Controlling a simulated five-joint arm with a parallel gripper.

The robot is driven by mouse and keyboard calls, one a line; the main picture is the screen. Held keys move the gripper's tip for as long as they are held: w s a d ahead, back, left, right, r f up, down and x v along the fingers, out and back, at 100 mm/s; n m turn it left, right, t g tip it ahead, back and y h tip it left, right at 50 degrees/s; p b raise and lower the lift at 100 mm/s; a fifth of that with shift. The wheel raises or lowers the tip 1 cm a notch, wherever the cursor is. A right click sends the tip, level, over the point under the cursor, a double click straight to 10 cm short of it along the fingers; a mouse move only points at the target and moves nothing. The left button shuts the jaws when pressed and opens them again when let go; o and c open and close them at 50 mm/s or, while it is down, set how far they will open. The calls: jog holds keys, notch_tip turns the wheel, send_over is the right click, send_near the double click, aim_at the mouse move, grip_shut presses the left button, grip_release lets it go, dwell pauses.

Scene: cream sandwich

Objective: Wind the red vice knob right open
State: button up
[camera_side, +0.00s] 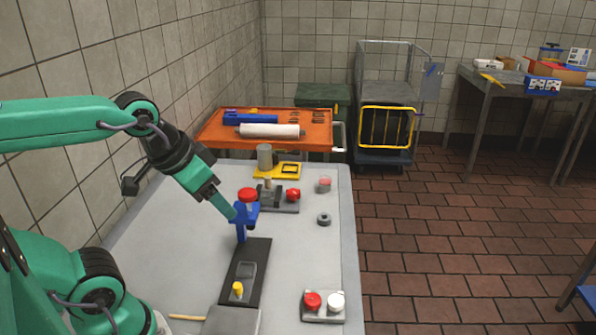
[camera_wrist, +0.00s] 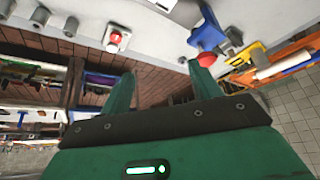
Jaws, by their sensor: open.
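A red knob (camera_side: 247,195) tops an upright blue fixture (camera_side: 241,222) at the far end of a black plate (camera_side: 252,262). Just behind it, a second red knob (camera_side: 293,195) sits on the right of a low grey block (camera_side: 272,196); I cannot tell for certain which is the vice knob. My gripper (camera_side: 231,211) is open, its tips at the left of the blue fixture; contact is unclear. In the wrist view my fingers (camera_wrist: 162,72) are spread and empty. A red knob (camera_wrist: 206,59) shows by the right finger, below the blue fixture (camera_wrist: 208,35).
A yellow fixture (camera_side: 288,170) stands farther back. A grey ring (camera_side: 324,219) and clear jar (camera_side: 324,184) are to the right. A plate with red and white buttons (camera_side: 323,306) lies at the front right. The orange cart (camera_side: 210,137) adjoins the far end.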

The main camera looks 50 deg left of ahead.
jog(key=w+a+r+m+g, duration=0.2)
jog(key=w+a+r+m, duration=0.1)
jog(key=w, duration=0.8)
jog(key=m+g, duration=0.4)
jog(key=m, duration=0.3)
send_over(293, 192)
notch_tip(293, 192, down, 17)
jog(key=shift+w+a, duration=0.15)
jog(key=shift+f, duration=0.1)
jog(key=shift+f, duration=3.8)
jog(key=shift+c, duration=0.4)
